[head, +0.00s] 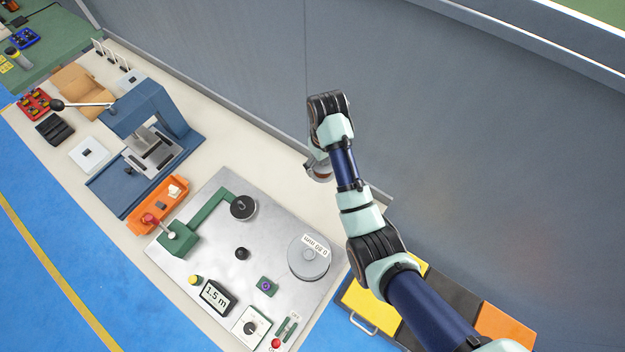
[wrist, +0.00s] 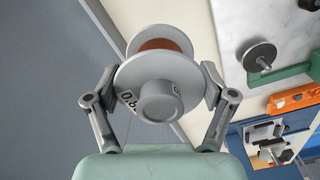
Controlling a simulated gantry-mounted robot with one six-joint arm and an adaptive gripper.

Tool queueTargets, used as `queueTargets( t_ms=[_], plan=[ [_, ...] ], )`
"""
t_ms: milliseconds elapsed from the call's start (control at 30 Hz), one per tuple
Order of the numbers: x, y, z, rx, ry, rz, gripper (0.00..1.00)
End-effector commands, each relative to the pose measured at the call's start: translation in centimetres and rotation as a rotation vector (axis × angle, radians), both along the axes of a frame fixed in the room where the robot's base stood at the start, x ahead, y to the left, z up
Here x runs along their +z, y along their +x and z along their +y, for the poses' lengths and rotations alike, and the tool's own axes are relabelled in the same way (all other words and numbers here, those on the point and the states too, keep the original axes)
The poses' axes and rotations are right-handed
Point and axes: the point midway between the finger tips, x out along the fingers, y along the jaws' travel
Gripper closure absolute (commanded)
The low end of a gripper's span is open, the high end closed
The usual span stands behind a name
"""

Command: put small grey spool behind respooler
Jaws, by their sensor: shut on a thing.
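The small grey spool (wrist: 160,75) fills the middle of the wrist view, with copper-coloured wire between its flanges and part of a printed label. My gripper (wrist: 160,86) is shut on it, one finger on each side of the near flange. In the head view the spool (head: 319,174) shows only partly under my gripper (head: 315,163). It is over the cream bench strip behind the respooler (head: 205,235), near the grey wall. I cannot tell its height above the bench. The respooler is a metal plate with a green arm, black disc and large grey labelled spool.
The grey wall (head: 240,70) runs close along the bench's back edge. A blue press (head: 160,110) and an orange tray (head: 158,205) stand left of the respooler. The cream strip (head: 245,150) behind the respooler looks clear. Yellow, black and orange panels (head: 505,325) lie at the lower right.

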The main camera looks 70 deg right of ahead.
Motion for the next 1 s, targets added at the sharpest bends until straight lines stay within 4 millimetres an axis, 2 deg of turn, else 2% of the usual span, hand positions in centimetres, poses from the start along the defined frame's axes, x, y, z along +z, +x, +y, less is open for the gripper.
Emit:
queueTargets(
  t_ms=[33,167,267,433,567,733,900,1000],
  plan=[
    [-2.0,0.0,0.0,0.0,0.001,0.001,0.61],
    [-6.3,0.0,0.1,0.0,0.001,0.002,0.61],
    [-8.4,-0.1,0.1,0.0,0.004,0.003,0.61],
    [-13.2,-0.1,0.1,-0.001,0.003,0.002,0.61],
    [-15.0,0.0,0.0,-0.001,0.001,0.001,0.61],
    [-15.5,0.0,0.0,-0.001,0.0,0.0,0.61],
    [-18.7,0.0,0.1,-0.001,0.003,0.002,0.61],
    [-19.6,0.0,0.0,-0.001,0.001,0.001,0.61]
  ],
)
